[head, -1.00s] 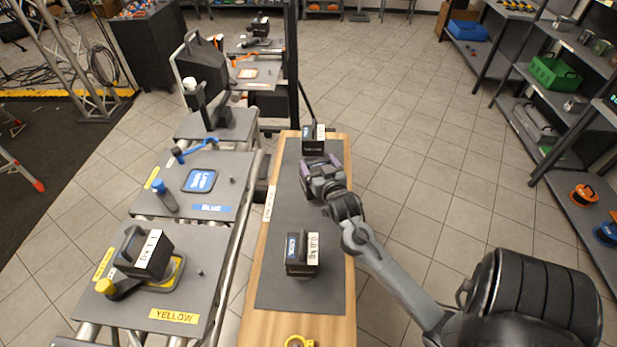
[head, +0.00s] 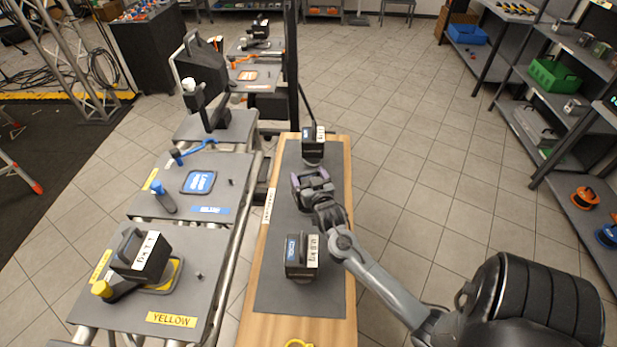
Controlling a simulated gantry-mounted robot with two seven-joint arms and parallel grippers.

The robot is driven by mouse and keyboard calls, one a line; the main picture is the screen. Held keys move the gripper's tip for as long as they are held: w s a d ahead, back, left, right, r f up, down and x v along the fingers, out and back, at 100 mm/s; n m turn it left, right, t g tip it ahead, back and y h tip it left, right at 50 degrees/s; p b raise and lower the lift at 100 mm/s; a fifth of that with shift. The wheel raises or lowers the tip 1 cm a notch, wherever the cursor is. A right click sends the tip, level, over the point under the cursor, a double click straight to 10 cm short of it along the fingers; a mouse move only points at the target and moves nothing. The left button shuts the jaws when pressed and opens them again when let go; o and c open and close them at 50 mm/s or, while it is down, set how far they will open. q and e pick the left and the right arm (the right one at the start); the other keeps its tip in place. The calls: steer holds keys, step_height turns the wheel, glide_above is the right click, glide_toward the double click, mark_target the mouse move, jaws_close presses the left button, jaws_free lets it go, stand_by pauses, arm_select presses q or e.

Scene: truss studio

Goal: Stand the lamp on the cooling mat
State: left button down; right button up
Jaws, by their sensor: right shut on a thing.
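The dark grey cooling mat (head: 270,292) lies along the wooden bench, with a white label strip at its left edge. My right gripper (head: 308,186) is low over the mat's middle-to-far part. It is shut on a dark thing, most likely the lamp, largely hidden by the gripper; I cannot tell whether it touches the mat. One black boxy lamp with labels (head: 302,257) stands on the near part of the mat. Another (head: 313,145) stands at the far end. The gripper is between these two. My left gripper is not in view.
Left of the bench is a roller conveyor with grey trays: one with a yellow label (head: 171,320) holding a black lamp (head: 142,255), one with a blue label (head: 207,210). A yellow ring-like item (head: 298,343) is at the bench's near edge. Shelves stand at the right.

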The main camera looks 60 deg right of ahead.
steer(key=shift+d+r, duration=0.1)
steer(key=o, duration=1.7)
steer(key=shift+f, duration=0.2)
steer(key=shift+o, duration=0.7)
steer(key=shift+r, duration=0.15)
steer(key=p+v, duration=0.1)
steer(key=v, duration=1.1)
